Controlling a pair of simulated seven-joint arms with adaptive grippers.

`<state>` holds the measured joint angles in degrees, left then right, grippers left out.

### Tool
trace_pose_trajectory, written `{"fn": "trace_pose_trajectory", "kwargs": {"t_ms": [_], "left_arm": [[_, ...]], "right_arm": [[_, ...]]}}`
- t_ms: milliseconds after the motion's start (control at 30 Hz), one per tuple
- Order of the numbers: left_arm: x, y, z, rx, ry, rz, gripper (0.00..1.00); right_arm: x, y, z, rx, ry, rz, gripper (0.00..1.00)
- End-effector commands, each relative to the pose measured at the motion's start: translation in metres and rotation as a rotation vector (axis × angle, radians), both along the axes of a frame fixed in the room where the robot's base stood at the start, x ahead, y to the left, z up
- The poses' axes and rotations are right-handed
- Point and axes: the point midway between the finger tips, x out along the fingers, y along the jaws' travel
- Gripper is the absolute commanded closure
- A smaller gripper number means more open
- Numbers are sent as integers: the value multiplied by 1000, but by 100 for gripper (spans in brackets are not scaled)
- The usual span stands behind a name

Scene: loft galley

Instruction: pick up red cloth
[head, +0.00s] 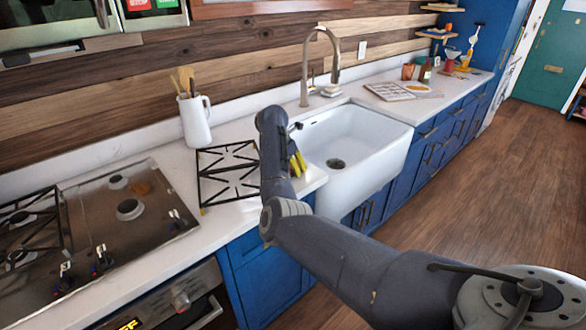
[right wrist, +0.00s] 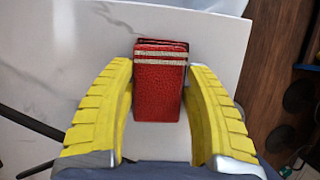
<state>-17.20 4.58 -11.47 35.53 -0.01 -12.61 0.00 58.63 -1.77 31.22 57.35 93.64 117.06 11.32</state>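The red cloth (right wrist: 160,85) is folded into a narrow block with two pale stripes near its far end. In the right wrist view it lies on the white countertop. My right gripper (right wrist: 161,68) is open, with one yellow ridged finger on each side of the cloth. The right finger is very close to the cloth's edge; I cannot tell whether it touches. In the head view my right gripper (head: 297,162) is over the counter just left of the sink, and my arm hides the cloth there. My left gripper is not in view.
The white sink (head: 365,165) is right of my right gripper. A black burner grate (head: 222,180) lies on the counter to its left. A white utensil pitcher (head: 195,122) stands behind the grate. The cooktop (head: 105,235) is farther left. A tall faucet (head: 333,65) rises behind the sink.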

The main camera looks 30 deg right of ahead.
Motion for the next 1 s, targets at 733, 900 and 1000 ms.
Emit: {"fn": "trace_pose_trajectory", "kwargs": {"t_ms": [733,900,1000], "left_arm": [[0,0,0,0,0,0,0],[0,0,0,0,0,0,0],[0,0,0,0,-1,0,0]], "right_arm": [[0,0,21,1,0,-1,77],[1,1,55,2,-3,-1,77],[1,1,80,2,-4,-2,77]]}}
